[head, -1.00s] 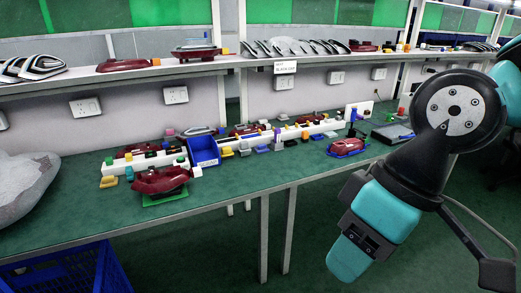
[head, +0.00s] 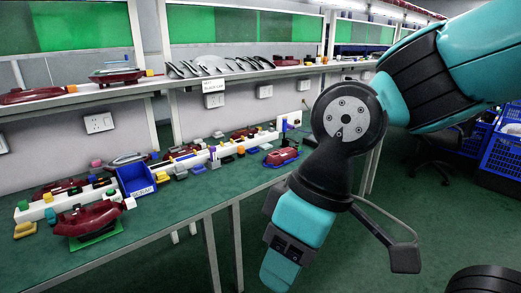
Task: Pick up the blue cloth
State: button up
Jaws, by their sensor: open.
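I cannot make out a blue cloth for certain in the head view. A small blue patch lies under a dark red tail lamp (head: 281,156) at the right part of the green bench (head: 190,215), too small to identify. My arm, teal and black, hangs down in front of the bench's right end.
A blue bin (head: 135,181) stands on the bench among small coloured blocks and red lamps. A red lamp on a green base (head: 90,219) sits at the near left. A shelf (head: 150,86) runs above. Blue crates (head: 503,150) and a chair (head: 440,150) stand at right. Open floor lies before the bench.

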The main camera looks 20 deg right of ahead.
aim_at(198, 168)
jog(key=u, duration=0.15)
jog(key=i, duration=1.6)
jog(key=u, duration=0.35)
jog(key=i, duration=0.65)
jog(key=u, duration=0.1)
